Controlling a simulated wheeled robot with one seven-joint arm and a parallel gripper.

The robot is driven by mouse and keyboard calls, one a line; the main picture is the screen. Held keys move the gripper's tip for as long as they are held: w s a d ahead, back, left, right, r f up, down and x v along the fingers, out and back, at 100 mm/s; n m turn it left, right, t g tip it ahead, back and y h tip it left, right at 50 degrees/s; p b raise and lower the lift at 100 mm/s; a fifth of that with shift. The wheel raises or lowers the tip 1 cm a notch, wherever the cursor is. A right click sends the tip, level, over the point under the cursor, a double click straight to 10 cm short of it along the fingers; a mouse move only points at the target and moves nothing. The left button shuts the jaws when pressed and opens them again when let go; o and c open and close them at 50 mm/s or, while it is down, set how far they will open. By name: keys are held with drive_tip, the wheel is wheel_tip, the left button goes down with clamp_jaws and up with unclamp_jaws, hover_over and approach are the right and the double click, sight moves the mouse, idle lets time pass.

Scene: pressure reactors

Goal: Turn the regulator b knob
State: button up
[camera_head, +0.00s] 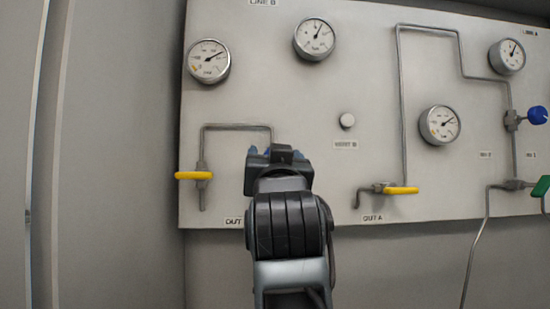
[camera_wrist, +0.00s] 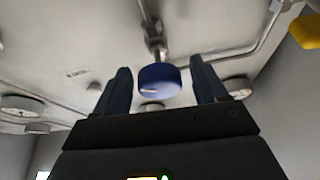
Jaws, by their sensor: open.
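A blue round knob (camera_wrist: 159,82) with a small pale mark, which I take to be the regulator b knob, shows in the wrist view. It sits on a metal stem from the panel. My gripper (camera_wrist: 160,72) is open, with one dark blue finger on each side of the knob and a visible gap on both sides. In the head view my gripper (camera_head: 279,156) is in front of the lower left of the panel, below the bent pipe, and hides this knob.
The pale panel (camera_head: 290,100) carries several gauges, such as one at the upper left (camera_head: 209,61). A yellow valve handle (camera_head: 194,176) is left of my gripper, another yellow handle (camera_head: 401,190) right. A second blue knob (camera_head: 538,115) is at the far right, above a green handle (camera_head: 541,187).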

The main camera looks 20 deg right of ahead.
drive_tip(key=shift+c, duration=0.4)
drive_tip(key=c, duration=0.9)
drive_tip(key=shift+c, duration=0.2)
drive_tip(key=shift+d+n+p, duration=0.1)
drive_tip(key=shift+n+p, duration=0.35)
drive_tip(key=shift+n, duration=0.05)
drive_tip(key=n+y+p, duration=0.2)
drive_tip(key=n+p, duration=0.1)
drive_tip(key=shift+r+n+t, duration=0.15)
drive_tip(key=shift+n+t, duration=0.15)
drive_tip(key=shift+t, duration=0.1)
drive_tip(key=n+y+p, duration=0.1)
drive_tip(key=n+p, duration=0.1)
drive_tip(key=n, duration=0.1)
drive_tip(key=shift+y, duration=0.4)
drive_tip(key=shift+f+n+y+p, duration=0.2)
drive_tip(key=shift+n+y+p, duration=0.2)
drive_tip(key=shift+n, duration=0.1)
